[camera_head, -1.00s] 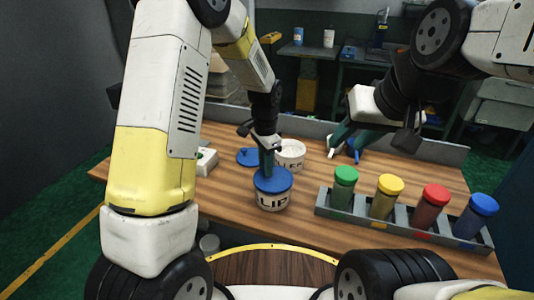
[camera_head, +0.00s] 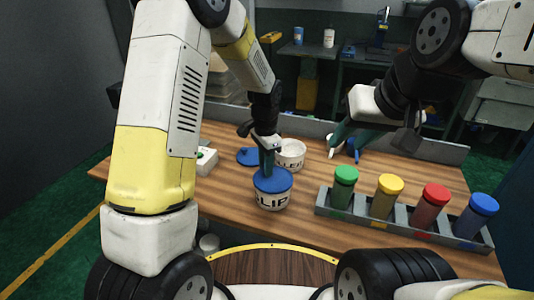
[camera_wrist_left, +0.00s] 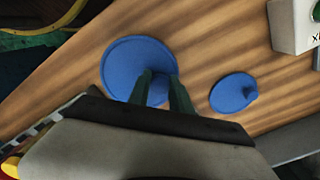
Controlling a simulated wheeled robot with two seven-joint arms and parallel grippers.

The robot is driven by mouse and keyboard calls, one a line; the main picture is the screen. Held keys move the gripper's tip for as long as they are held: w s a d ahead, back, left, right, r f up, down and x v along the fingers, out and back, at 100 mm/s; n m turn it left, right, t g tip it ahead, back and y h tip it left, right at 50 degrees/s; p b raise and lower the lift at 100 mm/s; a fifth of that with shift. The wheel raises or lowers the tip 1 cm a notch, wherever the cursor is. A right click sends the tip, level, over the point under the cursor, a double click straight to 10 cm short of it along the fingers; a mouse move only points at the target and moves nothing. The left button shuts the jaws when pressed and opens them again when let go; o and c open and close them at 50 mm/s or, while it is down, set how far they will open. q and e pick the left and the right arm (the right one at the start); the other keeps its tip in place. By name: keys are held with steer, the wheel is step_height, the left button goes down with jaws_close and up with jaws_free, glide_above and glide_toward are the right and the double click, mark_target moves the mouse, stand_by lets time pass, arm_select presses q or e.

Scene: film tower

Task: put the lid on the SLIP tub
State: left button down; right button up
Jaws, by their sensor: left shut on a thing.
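The white SLIP tub (camera_head: 272,200) stands on the table, its label partly readable. A blue lid (camera_head: 272,180) lies level over its mouth with no gap visible at the near side; I cannot tell if it is fully seated. My left gripper (camera_head: 267,170) is shut on this lid's knob from above. In the left wrist view the held lid (camera_wrist_left: 128,62) is under the fingers (camera_wrist_left: 160,85) and hides the tub. My right gripper (camera_head: 346,140) hangs over the back right of the table, its fingers apart.
A second white tub (camera_head: 290,154) stands just behind, and a second blue lid (camera_head: 248,157) lies left of it. A grey rack (camera_head: 400,228) with several coloured-capped jars stands right. A white box (camera_head: 206,160) is at left. Small white and blue items lie below my right gripper.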

stand_by(0.3)
arm_select(q)
steer(key=c, duration=1.1)
jaws_free()
steer(key=shift+o, duration=0.3)
steer(key=o, duration=0.4)
steer(key=shift+r, duration=3.5)
